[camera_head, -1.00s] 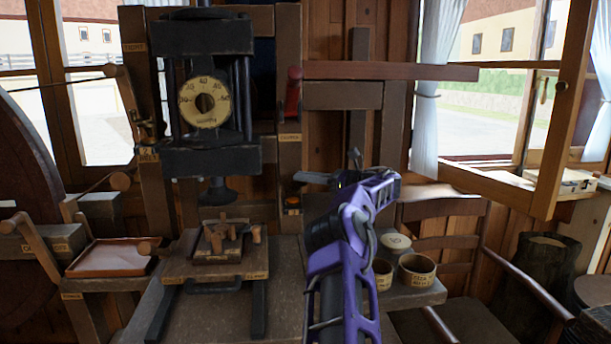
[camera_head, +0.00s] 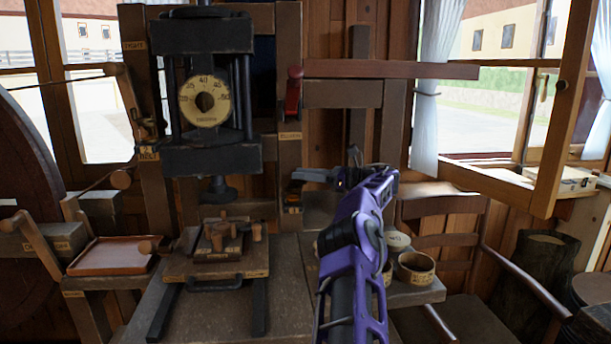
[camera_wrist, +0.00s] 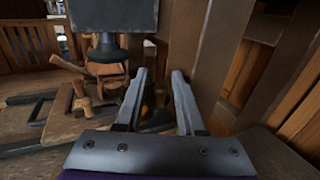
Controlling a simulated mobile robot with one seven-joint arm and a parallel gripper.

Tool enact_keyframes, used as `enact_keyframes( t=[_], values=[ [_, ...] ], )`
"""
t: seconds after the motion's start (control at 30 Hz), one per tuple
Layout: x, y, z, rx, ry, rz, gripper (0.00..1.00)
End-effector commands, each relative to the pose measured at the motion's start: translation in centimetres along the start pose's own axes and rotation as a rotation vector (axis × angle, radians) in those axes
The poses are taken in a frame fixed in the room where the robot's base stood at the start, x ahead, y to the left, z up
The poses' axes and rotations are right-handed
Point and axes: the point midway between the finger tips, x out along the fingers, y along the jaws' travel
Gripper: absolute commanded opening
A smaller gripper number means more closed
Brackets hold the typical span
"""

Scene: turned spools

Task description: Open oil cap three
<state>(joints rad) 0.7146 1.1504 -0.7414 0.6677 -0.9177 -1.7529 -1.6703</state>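My gripper (camera_head: 300,176) is in front of the wooden post right of the press. In the wrist view its two fingers (camera_wrist: 158,75) stand apart with a clear gap and nothing held. A small orange-brown piece (camera_head: 292,210) sits low on that post, just below the fingertips, with a pale label. It may be an oil cap; its label is too small to read. In the wrist view a small orange-brown thing (camera_wrist: 160,97) shows beyond the gap between the fingers. I cannot make out which cap is number three.
The black press (camera_head: 205,105) with its dial stands left of my gripper. A wooden block with pegs (camera_head: 222,240) lies under its ram. A red handle (camera_head: 292,92) is higher on the post. Labelled round pots (camera_head: 416,268) and a chair (camera_head: 440,235) are at right.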

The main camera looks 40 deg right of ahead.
Motion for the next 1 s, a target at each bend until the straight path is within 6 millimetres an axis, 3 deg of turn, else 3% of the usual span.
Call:
enact_keyframes(
  t=[0.47, 0.67, 1.0],
  values=[
    [-1.1, -0.1, -0.1, 0.002, 0.002, -0.005, 0.51],
    [-4.9, -0.2, -0.1, 0.001, 0.002, -0.008, 0.51],
    [-13.3, -0.1, 0.0, 0.001, 0.002, -0.005, 0.51]
  ],
)
